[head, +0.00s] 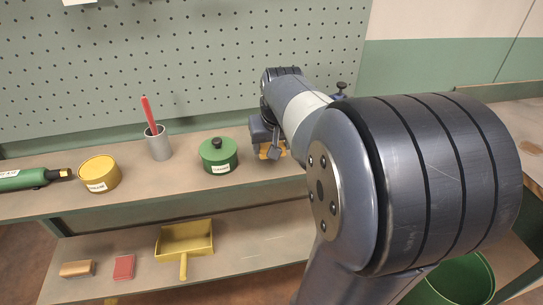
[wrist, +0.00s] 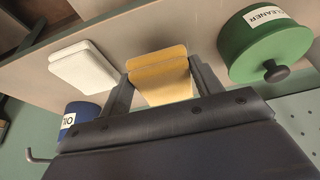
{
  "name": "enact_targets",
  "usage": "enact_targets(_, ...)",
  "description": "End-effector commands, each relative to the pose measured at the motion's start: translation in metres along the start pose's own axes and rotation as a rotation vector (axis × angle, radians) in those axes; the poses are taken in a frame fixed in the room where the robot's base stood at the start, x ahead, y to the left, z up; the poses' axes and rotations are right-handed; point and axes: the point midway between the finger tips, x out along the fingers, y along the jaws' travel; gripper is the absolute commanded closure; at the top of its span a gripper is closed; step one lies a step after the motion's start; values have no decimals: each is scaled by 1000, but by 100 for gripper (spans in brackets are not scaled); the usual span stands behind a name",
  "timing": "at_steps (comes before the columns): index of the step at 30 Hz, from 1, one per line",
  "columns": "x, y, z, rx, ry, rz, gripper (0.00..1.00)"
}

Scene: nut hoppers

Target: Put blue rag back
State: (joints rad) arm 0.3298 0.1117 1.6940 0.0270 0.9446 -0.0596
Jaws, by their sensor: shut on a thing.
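My gripper (wrist: 162,85) is shut on a folded yellow rag (wrist: 158,65), with one finger against each side of it. The yellow rag also shows in the head view (head: 271,152), at the upper shelf just right of the green cleaner tin. It is at or just above the shelf surface; I cannot tell which. A folded white rag (wrist: 83,63) lies beside it in the wrist view. I see no blue rag in either view.
The green cleaner tin (head: 218,155) stands close to my gripper. A blue oil tin (wrist: 78,115) is on the other side. A yellow tin (head: 99,174) and grey cup (head: 158,146) stand left. A red block (head: 123,268) and yellow dustpan (head: 185,240) are on the lower shelf.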

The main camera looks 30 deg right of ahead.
Motion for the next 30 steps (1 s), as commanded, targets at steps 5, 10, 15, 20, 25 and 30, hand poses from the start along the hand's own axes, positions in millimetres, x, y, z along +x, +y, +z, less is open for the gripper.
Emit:
enact_targets(5, 23, 0, 10, 0, -4, -1, 57)
enact_targets(10, 36, 0, 15, 0, 0, -1, 57)
enact_targets(15, 35, 0, 14, 0, 1, -1, 57)
enact_targets(20, 37, 0, 15, 0, 0, -1, 36)
enact_targets(25, 36, 0, 15, 0, 0, -1, 22)
enact_targets(30, 36, 0, 15, 0, 0, -1, 17)
